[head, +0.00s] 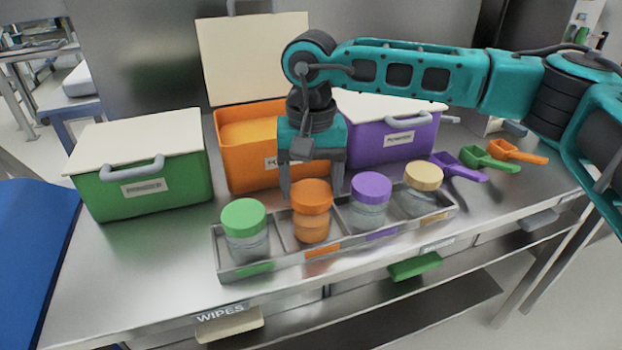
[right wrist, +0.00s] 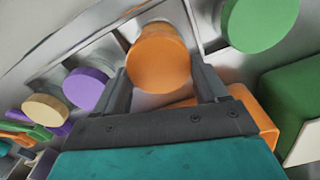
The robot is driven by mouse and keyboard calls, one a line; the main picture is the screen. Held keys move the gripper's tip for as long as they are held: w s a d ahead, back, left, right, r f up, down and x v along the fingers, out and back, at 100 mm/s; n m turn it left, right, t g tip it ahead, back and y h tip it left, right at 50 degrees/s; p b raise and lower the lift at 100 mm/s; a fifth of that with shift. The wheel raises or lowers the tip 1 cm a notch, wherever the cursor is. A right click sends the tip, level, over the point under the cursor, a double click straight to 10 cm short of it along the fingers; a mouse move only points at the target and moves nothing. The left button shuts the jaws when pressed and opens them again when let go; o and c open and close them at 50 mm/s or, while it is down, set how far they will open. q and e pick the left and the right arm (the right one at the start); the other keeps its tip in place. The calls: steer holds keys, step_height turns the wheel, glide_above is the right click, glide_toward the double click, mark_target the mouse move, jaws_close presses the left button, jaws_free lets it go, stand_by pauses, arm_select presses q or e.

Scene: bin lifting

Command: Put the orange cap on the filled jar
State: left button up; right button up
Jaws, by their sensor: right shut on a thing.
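The orange cap (head: 311,195) is at the mouth of the jar with orange contents (head: 312,229), which stands upright in the tray. I cannot tell whether the cap is fully seated. My right gripper (head: 311,190) points down from above and behind, its two fingers on either side of the cap and shut on it. In the right wrist view the orange cap (right wrist: 159,62) sits between the fingertips (right wrist: 160,78) and hides the jar beneath. My left gripper is not in view.
The grey tray (head: 335,249) also holds jars with green (head: 243,217), purple (head: 371,187) and tan (head: 423,176) lids. Behind stand a closed green bin (head: 140,180), an open orange bin (head: 235,165) and a purple bin (head: 375,145). Coloured scoops (head: 487,158) lie right.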

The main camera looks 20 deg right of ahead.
steer(key=shift+f+b, duration=0.4)
steer(key=shift+f, duration=0.1)
stand_by(1.0)
steer(key=o, duration=1.1)
steer(key=shift+c, duration=0.2)
steer(key=shift+r, duration=0.15)
steer(key=shift+r+p, duration=2.2)
steer(key=shift+r, duration=1.25)
jaws_close()
